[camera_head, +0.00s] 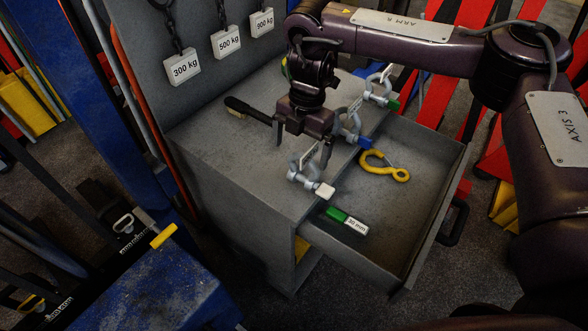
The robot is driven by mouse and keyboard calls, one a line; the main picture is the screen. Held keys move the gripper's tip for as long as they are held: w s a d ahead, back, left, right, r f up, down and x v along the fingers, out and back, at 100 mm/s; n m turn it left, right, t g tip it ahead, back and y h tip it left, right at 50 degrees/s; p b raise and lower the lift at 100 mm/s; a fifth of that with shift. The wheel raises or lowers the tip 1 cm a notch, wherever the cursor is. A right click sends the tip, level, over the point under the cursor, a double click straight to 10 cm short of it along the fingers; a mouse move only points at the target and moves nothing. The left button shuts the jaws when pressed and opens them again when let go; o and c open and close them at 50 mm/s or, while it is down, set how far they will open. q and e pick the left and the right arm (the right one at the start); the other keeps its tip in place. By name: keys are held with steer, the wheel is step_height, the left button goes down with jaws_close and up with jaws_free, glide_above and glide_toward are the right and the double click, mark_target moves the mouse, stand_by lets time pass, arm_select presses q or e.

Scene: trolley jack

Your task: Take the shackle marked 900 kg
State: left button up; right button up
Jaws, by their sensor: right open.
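Three grey shackles stand in a row along the drawer-side edge of the grey cabinet top (225,150). The nearest shackle has a white pin end (303,176), the middle one a blue end (348,130), and the farthest a green end (379,92). Each has a small pale tag, but I cannot read its marking. My right gripper (303,150) points down over the cabinet top, open and empty. My left gripper is not in view.
Plates marked 300 kg (183,67), 500 kg (227,41) and 900 kg (262,22) hang on the back panel. A black-handled tool (248,109) lies on the top.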

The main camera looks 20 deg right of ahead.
mark_target(306, 158)
steer(key=f, duration=0.1)
steer(key=f+p, duration=0.1)
steer(key=d+f, duration=0.1)
steer(key=shift+s+f+p, duration=0.1)
steer(key=shift+s+p, duration=0.2)
steer(key=shift+s, duration=0.1)
steer(key=shift+a+f, duration=0.2)
steer(key=shift+f, duration=1.25)
steer(key=c, duration=1.3)
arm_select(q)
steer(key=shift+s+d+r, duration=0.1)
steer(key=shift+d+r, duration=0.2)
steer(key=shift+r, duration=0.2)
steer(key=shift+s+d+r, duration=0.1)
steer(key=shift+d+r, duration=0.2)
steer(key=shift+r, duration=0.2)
arm_select(e)
steer(key=shift+r, duration=0.1)
steer(key=shift+c, duration=1)
